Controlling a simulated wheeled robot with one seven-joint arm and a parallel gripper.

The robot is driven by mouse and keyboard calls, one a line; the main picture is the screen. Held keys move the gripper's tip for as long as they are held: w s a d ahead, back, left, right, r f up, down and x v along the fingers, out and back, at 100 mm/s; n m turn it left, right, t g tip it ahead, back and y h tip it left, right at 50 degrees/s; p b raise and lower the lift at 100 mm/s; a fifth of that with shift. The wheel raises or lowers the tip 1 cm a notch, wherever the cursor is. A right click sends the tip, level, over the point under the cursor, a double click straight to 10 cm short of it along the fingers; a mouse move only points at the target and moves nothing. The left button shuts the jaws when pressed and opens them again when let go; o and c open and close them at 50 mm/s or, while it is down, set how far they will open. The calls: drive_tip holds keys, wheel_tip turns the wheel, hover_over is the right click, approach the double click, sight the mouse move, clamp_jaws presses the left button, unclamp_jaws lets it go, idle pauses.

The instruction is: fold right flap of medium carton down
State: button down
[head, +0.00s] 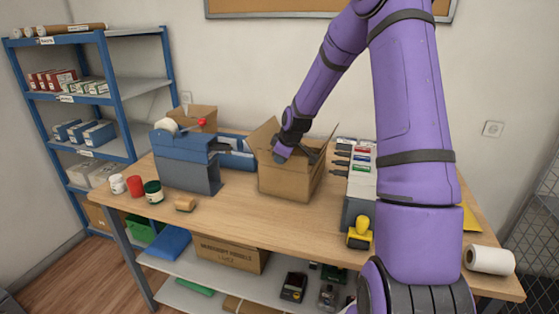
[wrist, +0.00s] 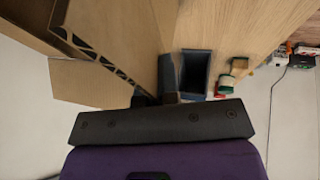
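The medium carton (head: 285,184) stands on the table, a brown open-topped box. A flap (head: 263,134) stands up at its left and back. My gripper (head: 283,153) is over the carton's top, and the arm hides part of the opening and the right flap. In the wrist view the cardboard (wrist: 122,35) fills the upper left, with a corrugated edge running down to the fingers. My gripper (wrist: 160,92) has its fingers close together, right against or beside the cardboard. One finger is partly hidden. I see no cardboard clearly pinched between them.
A blue-grey dispenser (head: 186,165) and a smaller open carton (head: 194,115) stand left of the medium carton. A grey rack of markers and coloured items (head: 358,183) is close on the right, with a yellow-handled stamp (head: 360,232). The front tabletop (head: 245,218) is clear.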

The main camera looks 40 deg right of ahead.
drive_tip(key=shift+w+d+m+g+y, duration=0.25)
drive_tip(key=shift+d+g+y, duration=0.15)
drive_tip(key=shift+y, duration=0.25)
drive_tip(key=shift+w+d+m+g+y, duration=0.15)
drive_tip(key=shift+w+d+g+y, duration=0.1)
drive_tip(key=shift+g+y, duration=0.35)
drive_tip(key=shift+d+y, duration=0.1)
drive_tip(key=shift+y, duration=0.15)
drive_tip(key=c, duration=1.3)
unclamp_jaws()
drive_tip(key=shift+c, duration=0.2)
drive_tip(key=v, duration=1.1)
